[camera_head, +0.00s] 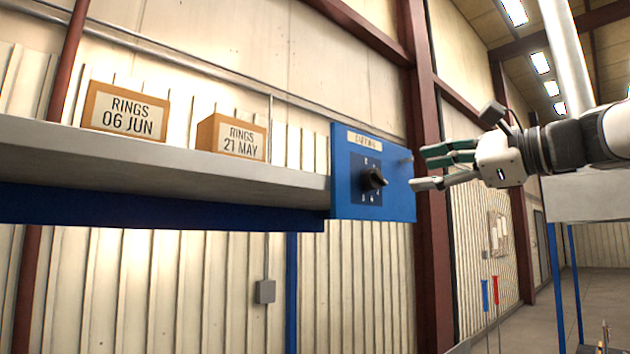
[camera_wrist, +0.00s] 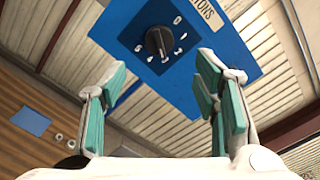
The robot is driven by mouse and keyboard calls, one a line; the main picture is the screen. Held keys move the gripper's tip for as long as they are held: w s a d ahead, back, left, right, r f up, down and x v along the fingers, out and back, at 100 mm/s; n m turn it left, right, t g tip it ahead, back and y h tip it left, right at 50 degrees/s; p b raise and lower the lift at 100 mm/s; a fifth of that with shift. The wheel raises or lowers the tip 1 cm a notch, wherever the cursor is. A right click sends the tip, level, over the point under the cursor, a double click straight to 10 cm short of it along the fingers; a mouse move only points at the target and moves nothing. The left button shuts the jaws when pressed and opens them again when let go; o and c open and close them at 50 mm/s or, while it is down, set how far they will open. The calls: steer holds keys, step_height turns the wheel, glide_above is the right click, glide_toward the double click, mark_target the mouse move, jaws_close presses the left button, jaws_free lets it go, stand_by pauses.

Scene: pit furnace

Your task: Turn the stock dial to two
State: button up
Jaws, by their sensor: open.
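The black stock dial (camera_head: 373,180) sits on a blue panel (camera_head: 345,207) at the right end of a shelf. Small white marks ring it, too small to read surely, and I cannot tell which one it points to. In the wrist view the dial (camera_wrist: 159,41) is at the upper middle, beyond the fingertips. My gripper (camera_head: 436,167) is to the right of the panel in the head view, fingers towards it. In the wrist view my gripper (camera_wrist: 160,78) is open, its green-padded fingers wide apart with nothing between them, apart from the dial.
The grey shelf (camera_head: 240,182) carries two boxes, RINGS 06 JUN (camera_head: 125,112) and RINGS 21 MAY (camera_head: 232,137), left of the panel. A dark red post (camera_head: 431,240) stands behind.

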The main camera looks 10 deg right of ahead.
mark_target(382, 178)
steer(key=p+x, duration=0.1)
steer(key=x, duration=0.9)
steer(key=shift+w+a, duration=0.1)
steer(key=shift+a, duration=0.05)
steer(key=shift+c, duration=0.5)
steer(key=c, duration=1.1)
